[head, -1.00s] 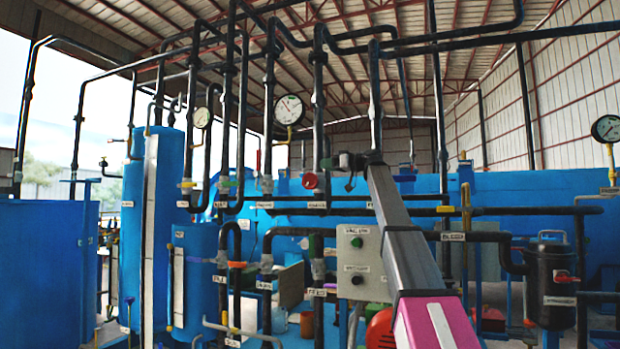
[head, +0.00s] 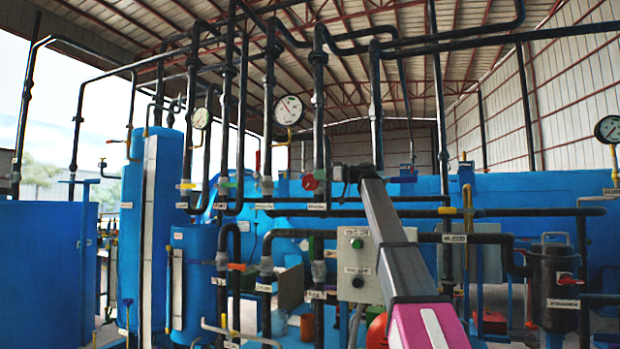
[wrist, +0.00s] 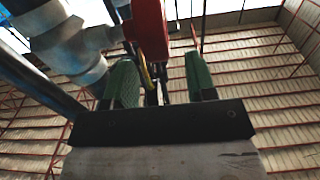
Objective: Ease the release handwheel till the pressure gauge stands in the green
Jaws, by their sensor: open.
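A red handwheel (head: 309,183) sits on a black vertical pipe left of my arm; I take it as the release handwheel. My gripper (head: 337,174) is small in the head view, just right of the wheel. In the wrist view, my gripper (wrist: 161,76) has its two green fingers apart. A red part (wrist: 148,30), likely the same wheel, lies beyond and between them, nearer the left finger; contact cannot be told. A round white pressure gauge (head: 289,110) stands above the wheel. Its needle and any green band are too small to read.
Other gauges stand at the left (head: 201,118) and far right (head: 608,129). Black pipes surround the wheel, and a thick grey pipe (wrist: 62,40) passes close to my gripper's left in the wrist view.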

